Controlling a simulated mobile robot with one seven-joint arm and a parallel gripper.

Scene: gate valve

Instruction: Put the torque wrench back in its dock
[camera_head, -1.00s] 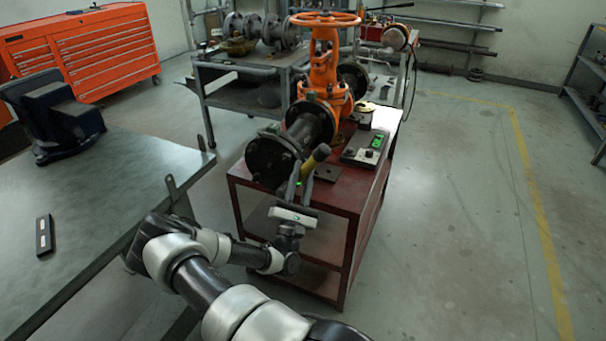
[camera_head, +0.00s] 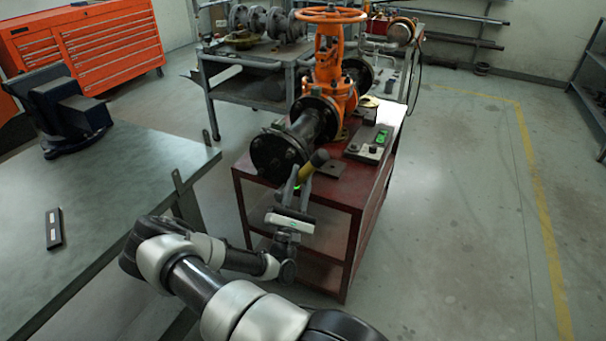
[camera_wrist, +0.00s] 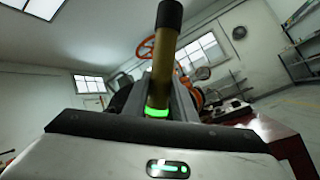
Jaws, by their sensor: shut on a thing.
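The torque wrench (camera_head: 307,172) shows a yellow handle with a black end. My gripper (camera_head: 303,180) is shut on it, in front of the near flange of the orange valve. In the wrist view the wrench (camera_wrist: 163,60) stands up between the fingers, black end at the top, with a green glow near its base. The rest of the wrench is hidden by the gripper. A grey unit with a green display (camera_head: 372,145) lies on the red cart (camera_head: 345,195), right of the valve; I cannot tell whether it is the dock.
The orange gate valve (camera_head: 328,75) with dark flanges (camera_head: 280,154) stands on the cart. At left, a grey bench (camera_head: 130,170) carries a dark blue vise (camera_head: 70,115) and a small black device (camera_head: 54,229). Floor on the right is clear.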

